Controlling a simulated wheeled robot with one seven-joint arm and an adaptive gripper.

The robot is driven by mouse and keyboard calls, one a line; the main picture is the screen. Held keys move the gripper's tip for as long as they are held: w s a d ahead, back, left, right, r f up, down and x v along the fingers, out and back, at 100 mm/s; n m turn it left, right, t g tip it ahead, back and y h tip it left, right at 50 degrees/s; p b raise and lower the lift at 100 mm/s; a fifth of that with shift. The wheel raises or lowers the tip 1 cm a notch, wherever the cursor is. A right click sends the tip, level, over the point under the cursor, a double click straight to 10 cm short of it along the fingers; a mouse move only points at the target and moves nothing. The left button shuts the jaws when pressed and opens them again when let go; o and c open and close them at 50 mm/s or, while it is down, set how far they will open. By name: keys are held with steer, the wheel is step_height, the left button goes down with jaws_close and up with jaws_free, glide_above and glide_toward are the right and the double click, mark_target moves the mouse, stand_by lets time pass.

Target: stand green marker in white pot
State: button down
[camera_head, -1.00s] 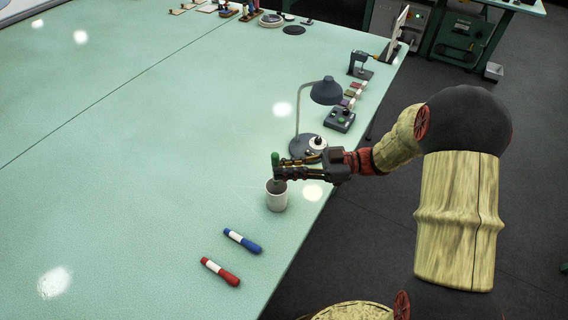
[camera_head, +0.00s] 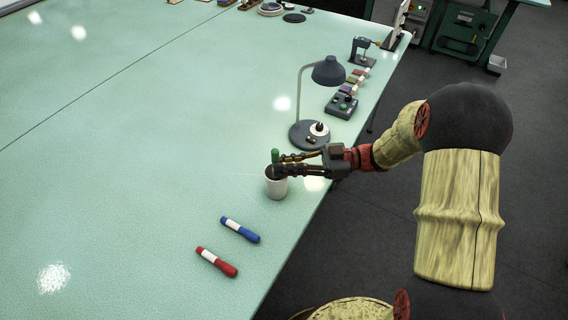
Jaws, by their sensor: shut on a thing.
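The white pot (camera_head: 277,188) stands upright on the pale green table. The green marker (camera_head: 275,155) is upright, with its green top showing above the fingers. Its lower part is hidden by the fingers and the pot's wall, and it appears to be inside the pot's mouth. My gripper (camera_head: 278,165) reaches in from the right, level with the pot's rim, and is shut on the green marker. I cannot tell whether the marker touches the pot's floor.
A blue marker (camera_head: 240,230) and a red marker (camera_head: 216,262) lie in front of the pot. A desk lamp (camera_head: 328,72) stands behind my gripper, with a button box (camera_head: 341,106) beyond it. The table (camera_head: 130,170) is clear to the left.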

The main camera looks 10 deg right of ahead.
steer(key=c, duration=1.7)
jaws_free()
steer(key=d, duration=1.2)
steer(key=shift+s+r, duration=0.1)
steer(key=shift+s, duration=0.15)
